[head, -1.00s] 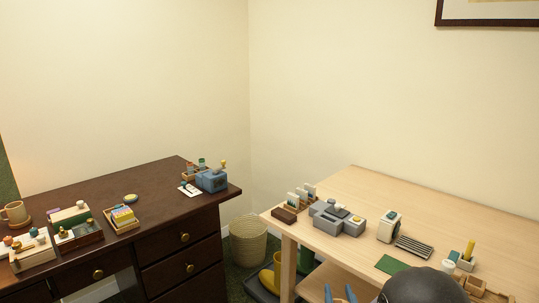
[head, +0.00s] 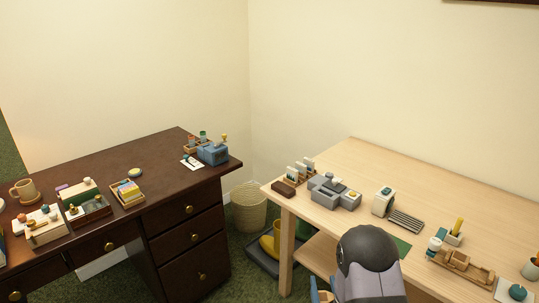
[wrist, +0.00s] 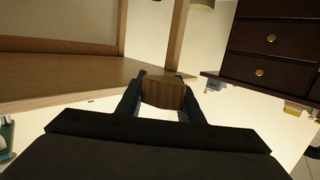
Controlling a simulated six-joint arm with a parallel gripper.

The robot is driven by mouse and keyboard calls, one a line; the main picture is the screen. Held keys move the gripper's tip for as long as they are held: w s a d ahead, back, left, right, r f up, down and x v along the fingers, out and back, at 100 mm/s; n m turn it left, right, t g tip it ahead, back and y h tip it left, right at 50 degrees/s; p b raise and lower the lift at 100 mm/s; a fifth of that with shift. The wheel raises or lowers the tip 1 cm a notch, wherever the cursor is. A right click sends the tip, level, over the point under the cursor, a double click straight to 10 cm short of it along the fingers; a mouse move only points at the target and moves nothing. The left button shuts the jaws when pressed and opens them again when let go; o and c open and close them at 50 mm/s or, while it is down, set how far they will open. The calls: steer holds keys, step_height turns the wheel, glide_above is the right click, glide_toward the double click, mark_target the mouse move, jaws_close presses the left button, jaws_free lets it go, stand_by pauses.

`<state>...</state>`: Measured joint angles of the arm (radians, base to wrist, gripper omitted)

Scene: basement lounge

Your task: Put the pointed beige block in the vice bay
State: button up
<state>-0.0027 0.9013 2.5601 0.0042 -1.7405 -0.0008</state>
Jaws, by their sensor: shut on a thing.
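My gripper (wrist: 162,86) is shut on a wooden block (wrist: 163,94) in the wrist view. The block looks brown in the shade, and its far end is hard to make out, so I cannot tell its full shape. In the head view only blue finger parts of my gripper (head: 319,290) show, low in front of the light table, and the held block is hidden. A grey blocky fixture with several parts, which looks like the vice (head: 326,195), stands on the left part of the light table.
The light table (head: 400,175) also bears a brown block (head: 284,188), card holders (head: 298,172), a white device (head: 384,202), a slatted rack (head: 406,222) and a wooden organiser (head: 460,265). A dark desk (head: 110,165) stands left, with a basket (head: 249,206) in the gap.

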step_height(320, 180, up, 24)
steer(key=p, duration=2.2)
steer(key=shift+f, duration=0.1)
